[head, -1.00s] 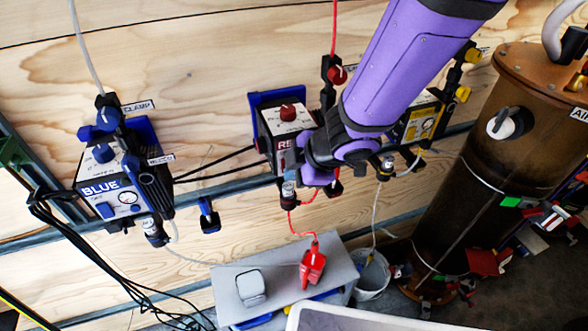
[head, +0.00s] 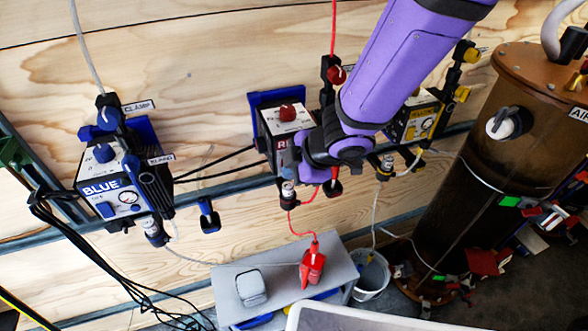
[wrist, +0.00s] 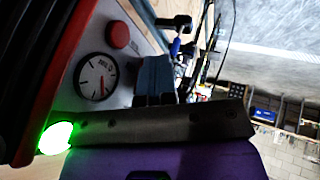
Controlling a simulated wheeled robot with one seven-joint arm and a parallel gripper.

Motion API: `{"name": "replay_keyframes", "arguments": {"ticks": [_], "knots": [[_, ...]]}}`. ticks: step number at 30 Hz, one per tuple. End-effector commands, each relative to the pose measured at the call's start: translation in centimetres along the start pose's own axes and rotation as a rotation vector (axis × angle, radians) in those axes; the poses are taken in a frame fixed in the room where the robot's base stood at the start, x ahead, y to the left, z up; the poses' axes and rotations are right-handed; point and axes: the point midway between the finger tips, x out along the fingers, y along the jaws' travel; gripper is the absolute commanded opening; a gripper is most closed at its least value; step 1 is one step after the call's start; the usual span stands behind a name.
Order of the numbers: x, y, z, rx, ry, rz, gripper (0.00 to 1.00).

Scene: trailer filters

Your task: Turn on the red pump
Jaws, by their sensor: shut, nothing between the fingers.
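The red pump (head: 282,122) is a box with a red knob on top, mounted on the wooden wall in the middle of the head view. My wrist covers its front right side there. In the wrist view its panel (wrist: 66,102) fills the upper left, with a round gauge (wrist: 97,81) and a red round button (wrist: 118,35). A bright green light (wrist: 55,137) glows at the panel's lower left edge. My gripper (wrist: 155,80) is shut and empty, its blue-grey fingertips close in front of the panel beside the gauge. Whether they touch it I cannot tell.
A blue pump (head: 118,190) hangs to the left and a yellow pump (head: 418,118) to the right, partly behind my arm. A brown cylinder (head: 455,170) stands at right.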

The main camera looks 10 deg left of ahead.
Motion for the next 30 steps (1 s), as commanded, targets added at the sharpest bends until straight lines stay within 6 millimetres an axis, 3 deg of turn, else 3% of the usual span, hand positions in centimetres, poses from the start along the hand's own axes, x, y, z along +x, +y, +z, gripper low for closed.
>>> {"name": "replay_keyframes", "arguments": {"ticks": [30], "knots": [[-1.4,1.2,-0.7,0.002,0.002,0.010,0.00]]}}
